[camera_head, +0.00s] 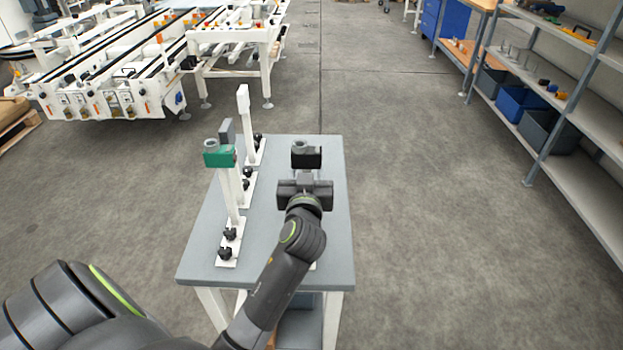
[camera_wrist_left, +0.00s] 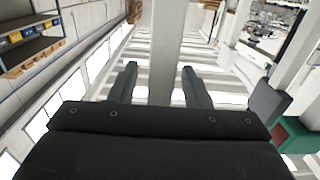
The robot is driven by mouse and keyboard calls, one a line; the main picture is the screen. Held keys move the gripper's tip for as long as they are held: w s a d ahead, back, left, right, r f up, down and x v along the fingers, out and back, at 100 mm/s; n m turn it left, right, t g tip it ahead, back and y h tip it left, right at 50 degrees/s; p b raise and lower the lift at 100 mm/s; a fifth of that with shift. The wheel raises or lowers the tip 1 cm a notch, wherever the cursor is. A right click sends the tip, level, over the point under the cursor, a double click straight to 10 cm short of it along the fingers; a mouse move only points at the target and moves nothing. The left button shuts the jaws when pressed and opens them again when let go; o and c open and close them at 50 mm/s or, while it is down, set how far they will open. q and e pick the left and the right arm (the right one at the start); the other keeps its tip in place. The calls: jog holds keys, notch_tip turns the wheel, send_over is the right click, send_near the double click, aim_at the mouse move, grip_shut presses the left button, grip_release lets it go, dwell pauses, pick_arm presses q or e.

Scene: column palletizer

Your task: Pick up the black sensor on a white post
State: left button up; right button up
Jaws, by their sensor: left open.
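The black sensor (camera_head: 306,158) sits upright on top of its post, near the middle right of the grey table. My left gripper (camera_head: 305,187) is just in front of and below it in the head view, hiding most of the post there. In the left wrist view the white post (camera_wrist_left: 166,45) runs between the two spread fingers of my left gripper (camera_wrist_left: 165,85). The fingers are open, with gaps on both sides of the post. The black sensor is not clear in the wrist view. My right gripper is not in view.
A green sensor (camera_head: 219,157) on a white post stands left of my gripper, with a grey sensor (camera_head: 228,131) and a tall white one (camera_head: 243,98) behind. The grey table (camera_head: 197,262) is bare around its edges. Shelving stands far right, conveyors far left.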

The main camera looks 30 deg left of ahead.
pick_arm(q)
jog(key=shift+s+d+r, duration=0.2)
jog(key=shift+s+r, duration=0.05)
jog(key=shift+s, duration=0.05)
jog(key=shift+s+d+r, duration=0.15)
jog(key=shift+c, duration=1.2)
jog(key=c, duration=0.5)
jog(key=shift+f, duration=0.2)
grip_shut()
jog(key=shift+r, duration=0.1)
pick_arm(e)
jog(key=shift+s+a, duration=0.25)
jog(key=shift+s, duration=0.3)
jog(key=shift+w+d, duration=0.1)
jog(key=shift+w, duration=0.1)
